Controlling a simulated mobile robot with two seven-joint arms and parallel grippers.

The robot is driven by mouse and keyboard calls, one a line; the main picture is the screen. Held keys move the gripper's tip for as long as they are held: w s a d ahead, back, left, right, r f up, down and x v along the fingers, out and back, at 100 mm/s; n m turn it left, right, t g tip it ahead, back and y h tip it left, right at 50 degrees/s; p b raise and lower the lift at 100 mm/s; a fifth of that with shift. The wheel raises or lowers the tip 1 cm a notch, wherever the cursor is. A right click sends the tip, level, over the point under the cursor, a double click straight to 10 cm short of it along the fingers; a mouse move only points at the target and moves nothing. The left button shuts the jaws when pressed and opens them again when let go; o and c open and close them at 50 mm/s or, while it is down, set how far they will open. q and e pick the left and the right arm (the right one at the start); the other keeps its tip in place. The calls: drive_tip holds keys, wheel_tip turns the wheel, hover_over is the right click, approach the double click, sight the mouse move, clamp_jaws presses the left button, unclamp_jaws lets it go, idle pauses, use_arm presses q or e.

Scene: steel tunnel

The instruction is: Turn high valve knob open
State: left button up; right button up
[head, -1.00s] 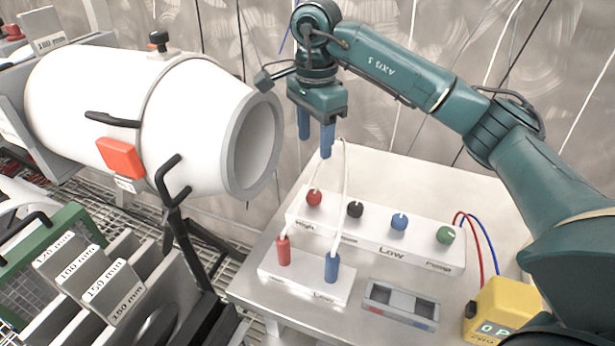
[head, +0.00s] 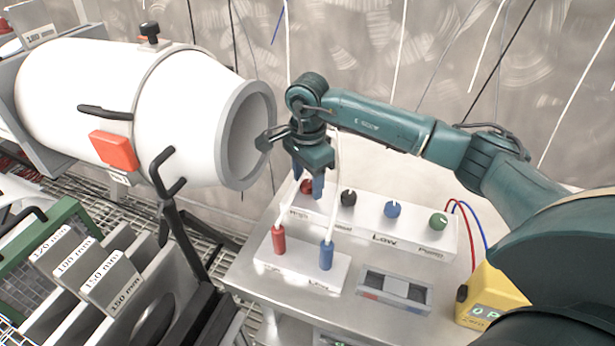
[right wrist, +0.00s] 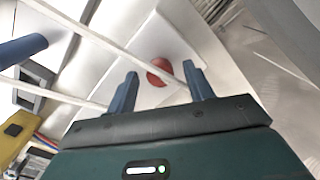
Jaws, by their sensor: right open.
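The red High valve knob (head: 306,187) sits at the left end of the white valve block (head: 372,231), partly hidden behind my right gripper's fingers in the head view. My right gripper (head: 308,188) points down over it, fingers apart. In the right wrist view, the red knob (right wrist: 160,71) shows beyond and between the two open blue fingertips (right wrist: 160,82). The fingers look clear of it; contact is not visible. My left gripper is not in view.
Black (head: 348,198), blue (head: 392,209) and green (head: 438,221) knobs follow to the right. White hoses rise near my right gripper from a smaller block with red (head: 279,240) and blue (head: 326,255) connectors. A white cylinder (head: 190,110) stands left, and a yellow gauge (head: 492,297) right.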

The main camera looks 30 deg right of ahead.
drive_tip(key=c, duration=1)
drive_tip(key=shift+o, duration=0.2)
drive_tip(key=shift+m, duration=0.4)
drive_tip(key=m, duration=0.3)
drive_tip(key=shift+m+b, duration=0.35)
drive_tip(key=shift+m, duration=0.05)
drive_tip(key=m, duration=1.3)
drive_tip(key=shift+r, duration=0.1)
drive_tip(key=shift+m, duration=0.3)
